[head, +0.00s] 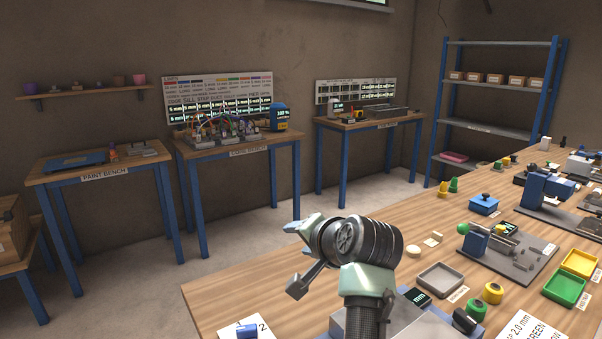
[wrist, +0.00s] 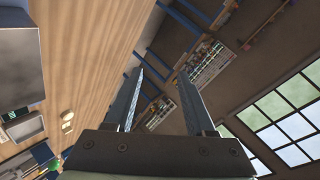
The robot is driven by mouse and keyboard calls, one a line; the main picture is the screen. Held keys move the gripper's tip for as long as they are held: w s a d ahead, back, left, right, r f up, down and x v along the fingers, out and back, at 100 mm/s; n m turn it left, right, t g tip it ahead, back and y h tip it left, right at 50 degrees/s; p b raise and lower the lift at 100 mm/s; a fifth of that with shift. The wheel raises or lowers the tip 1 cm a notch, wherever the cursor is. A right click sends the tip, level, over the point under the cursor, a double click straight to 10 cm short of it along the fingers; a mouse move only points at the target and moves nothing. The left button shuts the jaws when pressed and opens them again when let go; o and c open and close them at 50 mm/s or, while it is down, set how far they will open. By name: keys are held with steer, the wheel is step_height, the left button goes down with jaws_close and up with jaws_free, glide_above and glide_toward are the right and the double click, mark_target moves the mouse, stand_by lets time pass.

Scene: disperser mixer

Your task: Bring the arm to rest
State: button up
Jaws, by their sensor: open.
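My gripper (head: 291,257) is in the middle of the head view, raised over the front left part of the wooden workbench (head: 253,299). It points left, away from the objects on that bench. In the wrist view, my gripper (wrist: 162,78) shows two long grey fingers standing apart with nothing between them. The wrist view is tilted, with the bench on its left and the wall and windows on its right.
A grey tray (head: 440,281), green bin (head: 565,289) and yellow bin (head: 580,263) lie to the right of my arm. A white card with a blue part (head: 246,331) lies at front left. The paint bench (head: 55,178) and shelf rack (head: 490,125) stand farther back, with open floor between.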

steer(key=s+r+n+t+h+b, duration=0.15)
steer(key=s+r+t, duration=0.25)
steer(key=r, duration=0.4)
steer(key=s+r+n+t+h+b, duration=0.1)
steer(key=s+r+n+t, duration=0.25)
steer(key=r, duration=0.45)
steer(key=s+r+n+t+h+b, duration=0.1)
steer(key=s+r+t, duration=0.4)
steer(key=s, duration=0.6)
steer(key=s+r+n+t+h+b, duration=0.1)
steer(key=s+r+t, duration=0.3)
steer(key=s+r, duration=0.5)
step_height(320, 180, up, 12)
steer(key=s+p, duration=0.1)
steer(key=p, duration=1.2)
steer(key=shift+r+p, duration=0.25)
steer(key=shift+p, duration=0.1)
